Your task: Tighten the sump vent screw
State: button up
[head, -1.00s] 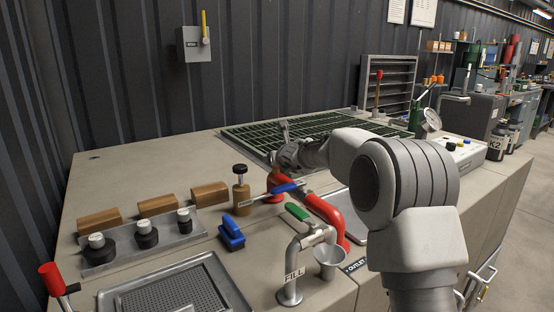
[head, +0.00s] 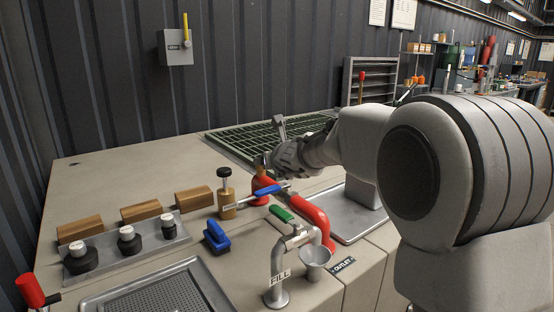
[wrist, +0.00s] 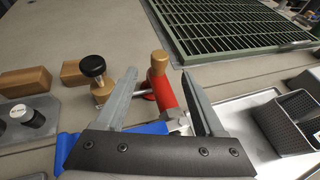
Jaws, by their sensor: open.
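A brass fitting with a black round knob on top, which looks like the vent screw (head: 225,188), stands upright on the bench in the head view. In the wrist view the vent screw (wrist: 94,68) is left of my left finger, apart from it. My gripper (head: 272,150) is open and empty. In the wrist view my gripper (wrist: 158,76) has its fingers spread, with the red pipe (wrist: 163,92) and its brass cap (wrist: 158,62) showing between them. I cannot tell how far my fingers are above the pipe.
A blue-handled valve (head: 262,194), a green-handled valve (head: 282,214) and a blue block (head: 217,236) are near the fitting. Wooden blocks (head: 140,211) and a plate with black knobs (head: 82,260) lie left. A green grating (head: 270,135) is behind.

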jog(key=v, duration=0.6)
jog(key=shift+p, duration=0.45)
jog(key=shift+s+r, duration=0.1)
